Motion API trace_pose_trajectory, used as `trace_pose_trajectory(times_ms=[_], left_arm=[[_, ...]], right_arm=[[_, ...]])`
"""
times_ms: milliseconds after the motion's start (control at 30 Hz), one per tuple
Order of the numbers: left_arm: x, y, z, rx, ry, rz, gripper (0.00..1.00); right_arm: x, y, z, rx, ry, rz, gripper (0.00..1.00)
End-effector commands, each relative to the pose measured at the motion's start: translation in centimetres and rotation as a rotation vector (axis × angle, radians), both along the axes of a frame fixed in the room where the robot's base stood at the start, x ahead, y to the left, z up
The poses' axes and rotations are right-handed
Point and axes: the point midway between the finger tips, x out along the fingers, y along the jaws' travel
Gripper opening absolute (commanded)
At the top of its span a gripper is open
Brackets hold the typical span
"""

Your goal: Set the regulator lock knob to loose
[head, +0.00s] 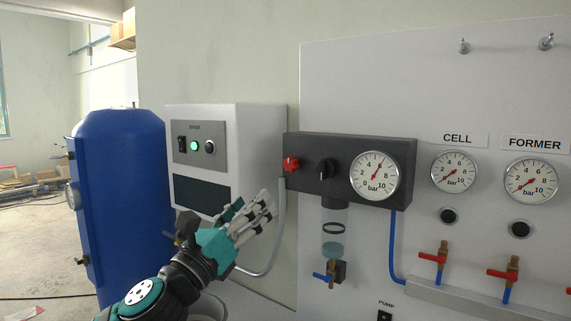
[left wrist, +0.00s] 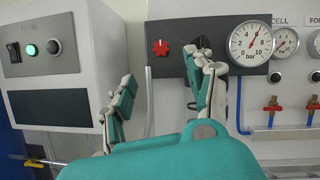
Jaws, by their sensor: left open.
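A dark regulator block (head: 300,146) is mounted at the left of the grey panel. It carries a red knob (head: 291,164), a black knob (head: 326,168) and a round bar gauge (head: 375,175). No label shows which knob is the lock knob. My left gripper (head: 252,211) is open and empty, below and left of the red knob and apart from it. In the left wrist view the red knob (left wrist: 160,48) shows above the gap between my fingers (left wrist: 163,95), and my right-hand finger partly hides the black knob. My right gripper is not in view.
A grey control box (head: 262,140) with a green-lit button hangs left of the regulator. A blue tank (head: 122,190) stands farther left. A clear bowl (head: 335,232) with a blue-handled drain valve hangs under the regulator. CELL and FORMER gauges and red-handled valves (head: 440,257) are at the right.

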Motion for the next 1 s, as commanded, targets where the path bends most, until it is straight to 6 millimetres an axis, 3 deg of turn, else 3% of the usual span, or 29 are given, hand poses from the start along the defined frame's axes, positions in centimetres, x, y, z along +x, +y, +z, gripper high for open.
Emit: trace_pose_trajectory(times_ms=[167, 400, 533, 700, 1000], left_arm=[[3.2, -2.0, 1.9, -0.003, 0.001, -0.001, 0.55], [7.3, -4.4, 3.8, -0.004, 0.003, 0.000, 0.55], [9.0, -5.3, 4.5, -0.003, 0.001, 0.001, 0.55], [10.2, -6.1, 4.9, -0.003, 0.002, 0.000, 0.55], [10.5, -6.3, 5.0, -0.002, 0.001, 0.000, 0.55]], right_arm=[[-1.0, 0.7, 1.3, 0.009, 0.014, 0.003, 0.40], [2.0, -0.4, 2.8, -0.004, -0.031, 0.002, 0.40], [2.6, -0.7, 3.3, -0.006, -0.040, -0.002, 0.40], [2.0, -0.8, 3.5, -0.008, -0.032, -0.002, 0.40], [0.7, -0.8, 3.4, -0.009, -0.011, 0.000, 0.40]])
